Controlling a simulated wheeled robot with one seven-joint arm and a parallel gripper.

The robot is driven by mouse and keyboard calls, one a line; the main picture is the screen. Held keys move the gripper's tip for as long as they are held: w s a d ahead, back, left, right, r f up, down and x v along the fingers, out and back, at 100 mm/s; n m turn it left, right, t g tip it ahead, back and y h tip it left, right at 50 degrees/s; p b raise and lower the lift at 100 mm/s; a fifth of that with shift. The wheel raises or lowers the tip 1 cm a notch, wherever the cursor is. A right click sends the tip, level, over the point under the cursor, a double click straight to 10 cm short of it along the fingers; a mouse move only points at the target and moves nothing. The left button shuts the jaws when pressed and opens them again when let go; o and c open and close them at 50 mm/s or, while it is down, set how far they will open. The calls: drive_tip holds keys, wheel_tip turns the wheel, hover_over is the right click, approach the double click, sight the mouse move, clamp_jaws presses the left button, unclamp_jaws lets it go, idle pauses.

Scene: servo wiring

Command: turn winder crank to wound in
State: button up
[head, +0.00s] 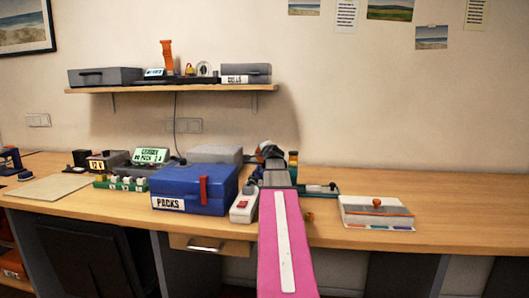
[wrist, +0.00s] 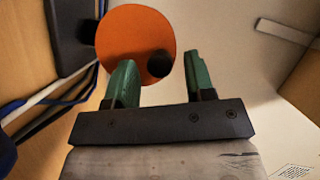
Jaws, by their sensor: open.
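In the wrist view an orange disc (wrist: 130,30) with a round black knob (wrist: 159,64) looks like the winder crank. My gripper (wrist: 161,58) is open, its two green fingers apart. The left finger overlaps the lower left of the disc. In the head view my pink arm reaches over the desk and hides much of the winder area; an orange and dark shape (head: 268,150) shows at its far end. The winder's position mark is not readable.
A blue PACKS box (head: 190,192) and a white switch box (head: 243,206) stand left of my arm. A pale box with an orange knob (head: 377,203) sits to the right. Blue cables (wrist: 45,95) run left of the disc. The right end of the desk (head: 475,215) is clear.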

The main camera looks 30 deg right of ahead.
drive_tip(key=v, duration=1)
drive_tip(key=shift+s, duration=0.3)
